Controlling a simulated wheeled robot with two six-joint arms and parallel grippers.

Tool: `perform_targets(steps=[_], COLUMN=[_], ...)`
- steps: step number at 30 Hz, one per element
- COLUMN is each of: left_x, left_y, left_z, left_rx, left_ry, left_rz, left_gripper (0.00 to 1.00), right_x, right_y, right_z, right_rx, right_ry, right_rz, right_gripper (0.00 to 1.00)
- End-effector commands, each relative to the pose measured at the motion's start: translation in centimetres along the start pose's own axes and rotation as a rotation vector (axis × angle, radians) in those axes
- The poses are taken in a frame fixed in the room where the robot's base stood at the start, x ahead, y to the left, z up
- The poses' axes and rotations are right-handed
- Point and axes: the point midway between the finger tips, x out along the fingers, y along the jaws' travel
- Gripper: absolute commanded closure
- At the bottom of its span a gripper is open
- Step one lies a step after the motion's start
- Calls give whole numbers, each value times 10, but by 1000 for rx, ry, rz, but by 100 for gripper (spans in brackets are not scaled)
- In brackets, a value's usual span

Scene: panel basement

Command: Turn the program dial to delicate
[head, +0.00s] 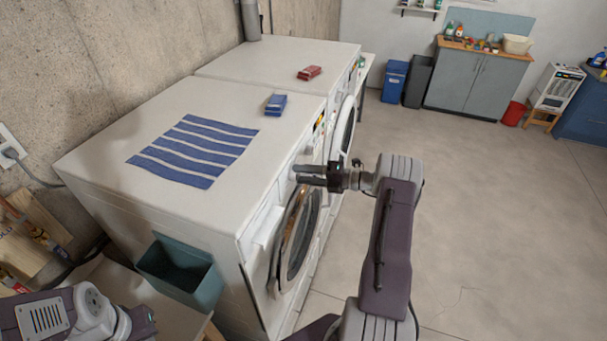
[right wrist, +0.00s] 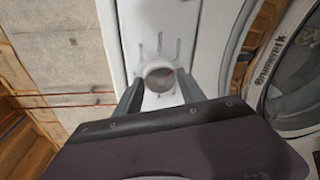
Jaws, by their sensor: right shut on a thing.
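The program dial (right wrist: 158,76) is a round pale knob on the washer's white front panel, with several grey marks around it in the right wrist view. I cannot read which mark says delicate, and no pointer on the knob is clear. My right gripper (head: 304,174) is at the upper front of the near washing machine (head: 215,225). In the right wrist view its two fingers stand on either side of the dial, shut on it. My left arm shows at the bottom left of the head view, its gripper out of sight.
A striped blue cloth (head: 196,151) and a small blue box (head: 276,104) lie on the washer top. A red box (head: 309,72) lies on the machine behind. The round door (head: 297,238) is below my right gripper. A teal bin (head: 180,272) stands left; the floor right is clear.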

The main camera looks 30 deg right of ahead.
Motion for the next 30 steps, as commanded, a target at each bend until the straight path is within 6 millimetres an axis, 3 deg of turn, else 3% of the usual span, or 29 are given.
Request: perform_targets(steps=[20, 21, 22, 30], left_x=[-1, -1, -1, -1], left_y=[0, 0, 0, 0], left_z=[0, 0, 0, 0], left_rx=[0, 0, 0, 0], left_ry=[0, 0, 0, 0], left_rz=[0, 0, 0, 0], left_gripper=[100, 100, 100, 100], right_x=[0, 0, 0, 0], right_y=[0, 0, 0, 0], right_z=[1, 1, 1, 0], right_rx=[48, 48, 48, 48], right_ry=[1, 1, 1, 3], right_rz=[6, 6, 6, 6], right_gripper=[94, 42, 34, 31])
